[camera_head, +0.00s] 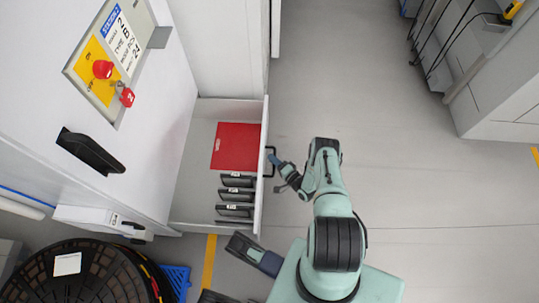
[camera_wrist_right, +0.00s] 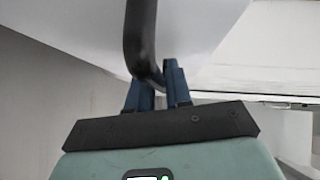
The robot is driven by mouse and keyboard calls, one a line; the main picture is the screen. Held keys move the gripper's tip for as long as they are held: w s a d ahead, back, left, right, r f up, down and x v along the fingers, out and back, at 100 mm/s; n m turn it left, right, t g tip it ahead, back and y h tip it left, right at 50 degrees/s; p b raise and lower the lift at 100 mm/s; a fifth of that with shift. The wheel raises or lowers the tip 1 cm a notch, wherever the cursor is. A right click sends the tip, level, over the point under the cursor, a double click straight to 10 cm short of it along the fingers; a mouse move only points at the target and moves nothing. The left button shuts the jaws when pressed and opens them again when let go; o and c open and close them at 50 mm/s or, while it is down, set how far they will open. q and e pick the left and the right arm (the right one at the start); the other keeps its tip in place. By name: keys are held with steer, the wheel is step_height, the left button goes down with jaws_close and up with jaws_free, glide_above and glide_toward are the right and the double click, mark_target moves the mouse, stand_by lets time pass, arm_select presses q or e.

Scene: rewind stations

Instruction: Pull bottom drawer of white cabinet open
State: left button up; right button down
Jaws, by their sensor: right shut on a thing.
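The white cabinet (camera_head: 150,150) stands at the left in the head view. Its low drawer (camera_head: 185,190) is pulled out, with the inside exposed from above. The drawer's black handle (camera_head: 270,150) is on its front panel, and it also shows in the right wrist view (camera_wrist_right: 140,35). My right gripper (camera_head: 276,161) is at this handle. In the right wrist view its blue fingers (camera_wrist_right: 158,85) are shut on the handle's bar. A dark part with a blue-grey end, seemingly my left gripper (camera_head: 256,255), is below the drawer in the picture, apart from it; its jaws are unclear.
A red box (camera_head: 236,147) and several black labelled items (camera_head: 236,196) lie in the drawer. A large black reel (camera_head: 75,275) and a blue pallet-like piece (camera_head: 178,279) are at lower left. Grey floor (camera_head: 380,120) right of the drawer is clear. Machinery (camera_head: 500,95) stands at upper right.

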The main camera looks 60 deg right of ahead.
steer(key=shift+s+d, duration=0.1)
steer(key=shift+d, duration=0.05)
steer(key=c, duration=1.1)
jaws_free()
arm_select(q)
steer(key=w+d+r+t+p, duration=0.1)
steer(key=w+r+p, duration=0.2)
steer(key=r, duration=0.2)
steer(key=shift+w+t, duration=0.3)
arm_select(e)
steer(key=v, duration=1.3)
steer(key=shift+s, duration=0.2)
arm_select(q)
steer(key=shift+d, duration=0.1)
